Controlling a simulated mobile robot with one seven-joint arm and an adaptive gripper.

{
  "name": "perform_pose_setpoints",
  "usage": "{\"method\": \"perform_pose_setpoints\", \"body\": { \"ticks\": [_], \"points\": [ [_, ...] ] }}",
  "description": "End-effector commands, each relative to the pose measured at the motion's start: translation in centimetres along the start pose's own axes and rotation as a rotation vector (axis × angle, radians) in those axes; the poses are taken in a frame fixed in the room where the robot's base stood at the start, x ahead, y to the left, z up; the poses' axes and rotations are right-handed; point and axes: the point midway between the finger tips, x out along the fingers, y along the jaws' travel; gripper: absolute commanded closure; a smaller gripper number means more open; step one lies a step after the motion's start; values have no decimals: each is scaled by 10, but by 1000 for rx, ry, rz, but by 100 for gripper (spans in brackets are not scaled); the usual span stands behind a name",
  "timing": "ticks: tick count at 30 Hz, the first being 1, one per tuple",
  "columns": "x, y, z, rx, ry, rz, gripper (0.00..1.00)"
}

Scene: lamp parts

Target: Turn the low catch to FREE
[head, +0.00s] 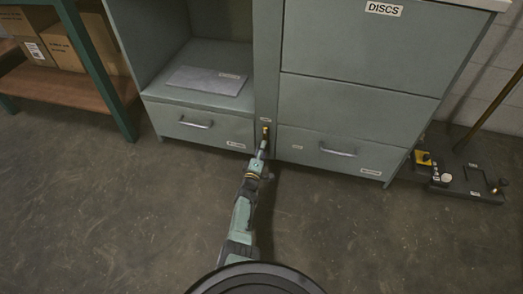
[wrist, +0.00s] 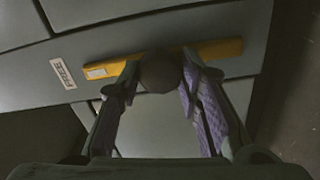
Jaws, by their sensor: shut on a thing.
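The low catch is a yellow bar (wrist: 215,49) with a dark round knob (wrist: 159,74), set on the narrow grey post between the cabinet's lower drawers. In the wrist view the bar lies nearly along the post, slightly tilted. A small white patch marks its left end. In the head view the yellow catch (head: 265,130) shows just beyond my gripper (head: 263,145). In the wrist view my gripper (wrist: 160,85) is shut on the knob, with a finger on each side. A white label (wrist: 62,72) sits left of the bar; its word is hard to read.
The left drawer (head: 205,124) and right drawer (head: 340,150) are shut, their handles sticking out on either side. A grey plate (head: 207,80) lies on the open shelf. A dark tray (head: 462,180) with small parts is on the floor at right. Floor in front is clear.

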Motion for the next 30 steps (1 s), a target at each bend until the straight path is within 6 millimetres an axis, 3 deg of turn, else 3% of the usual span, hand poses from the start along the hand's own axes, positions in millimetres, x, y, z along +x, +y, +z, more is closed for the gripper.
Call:
{"method": "perform_pose_setpoints", "body": {
  "ticks": [10, 11, 19, 30],
  "points": [
    [1, 1, 0, -7, 0, 1, 100],
    [1, 1, 0, -7, 0, 1, 67],
    [0, 0, 0, -6, 0, 1, 49],
    [0, 0, 0, 9, 0, 0, 47]
  ]
}}
